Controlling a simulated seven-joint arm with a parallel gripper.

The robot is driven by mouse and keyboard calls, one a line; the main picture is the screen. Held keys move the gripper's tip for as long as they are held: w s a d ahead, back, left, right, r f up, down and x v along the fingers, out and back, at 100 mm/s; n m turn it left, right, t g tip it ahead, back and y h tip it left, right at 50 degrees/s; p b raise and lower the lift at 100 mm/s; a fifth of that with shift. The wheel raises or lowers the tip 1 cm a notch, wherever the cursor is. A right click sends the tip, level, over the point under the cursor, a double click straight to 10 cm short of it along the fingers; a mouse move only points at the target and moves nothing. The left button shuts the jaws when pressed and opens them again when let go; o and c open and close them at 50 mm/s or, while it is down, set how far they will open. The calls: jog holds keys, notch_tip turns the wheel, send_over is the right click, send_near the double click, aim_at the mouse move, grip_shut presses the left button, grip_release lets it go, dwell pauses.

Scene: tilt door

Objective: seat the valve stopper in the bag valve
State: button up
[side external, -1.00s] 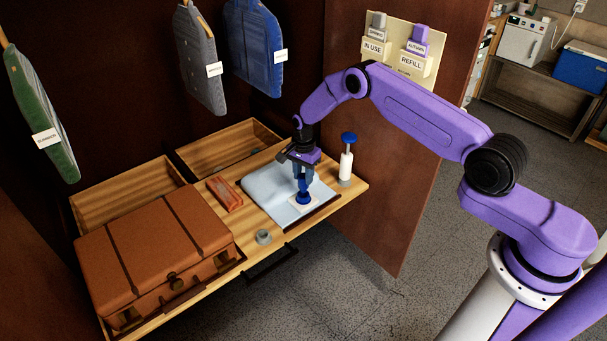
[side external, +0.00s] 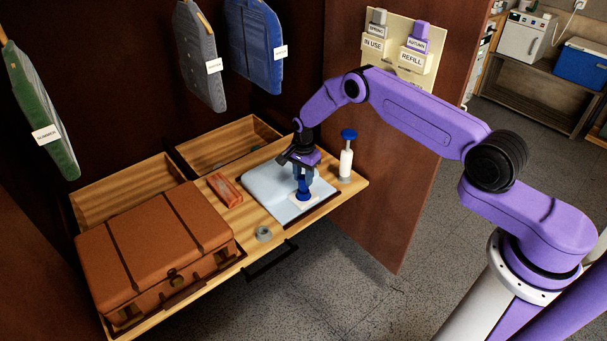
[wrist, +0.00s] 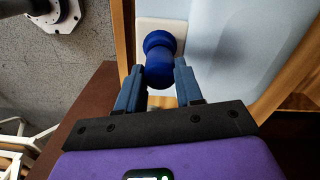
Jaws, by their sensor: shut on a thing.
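The blue valve stopper (wrist: 159,62) is between the fingertips of my gripper (wrist: 158,84) in the wrist view. My gripper also shows in the side view (side external: 303,183), pointing down and shut on the stopper. The pale blue bag (side external: 268,187) lies flat on the wooden board. Its white square valve patch (side external: 314,199) is directly under the stopper, and it shows behind the stopper in the wrist view (wrist: 145,24). The valve opening is hidden by the stopper. I cannot tell how deep the stopper sits in it.
A hand pump (side external: 346,163) with a blue handle stands right of the bag. A grey ring (side external: 264,233) lies near the board's front edge. A red packet (side external: 225,190) and a brown suitcase (side external: 155,245) are to the left. Garment bags hang behind.

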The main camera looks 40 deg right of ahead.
aim_at(304, 177)
jog(key=shift+f, duration=0.6)
jog(key=o, duration=1.1)
notch_tip(304, 177, up, 17)
jog(key=shift+r, duration=0.15)
